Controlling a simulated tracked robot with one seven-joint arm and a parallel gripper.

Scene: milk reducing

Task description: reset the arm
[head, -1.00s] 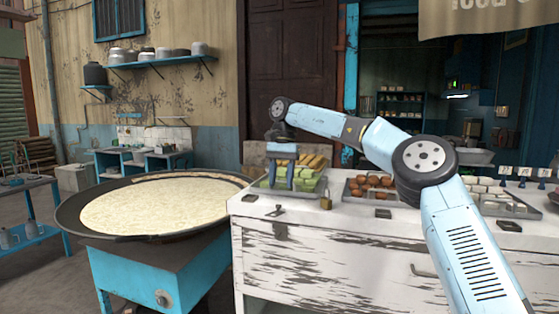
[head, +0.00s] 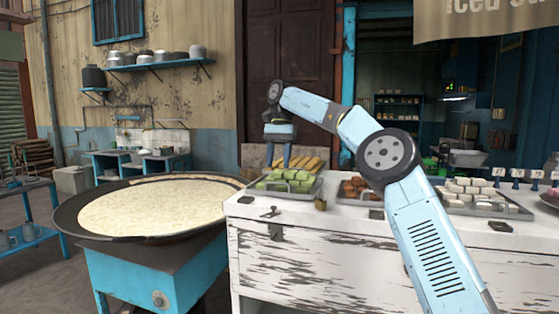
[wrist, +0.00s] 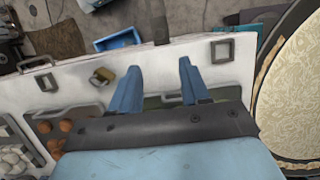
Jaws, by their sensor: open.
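My gripper (head: 279,156) hangs pointing down from my light-blue arm, above the back edge of the tray of green sweets (head: 287,181) on the white counter. Its two blue fingers are apart with nothing between them. In the wrist view the open fingers (wrist: 158,92) show over the counter's edge. My arm rises from the lower right and bends at the dark round joint, hiding part of the tray of brown sweets (head: 354,188).
A wide pan of milk (head: 150,207) stands on a blue stand at the left. The worn white counter (head: 300,250) also bears a tray of white sweets (head: 472,186) at the right and a small brass padlock (head: 320,204) near its front edge. Yellow pieces (head: 300,163) lie behind the green sweets.

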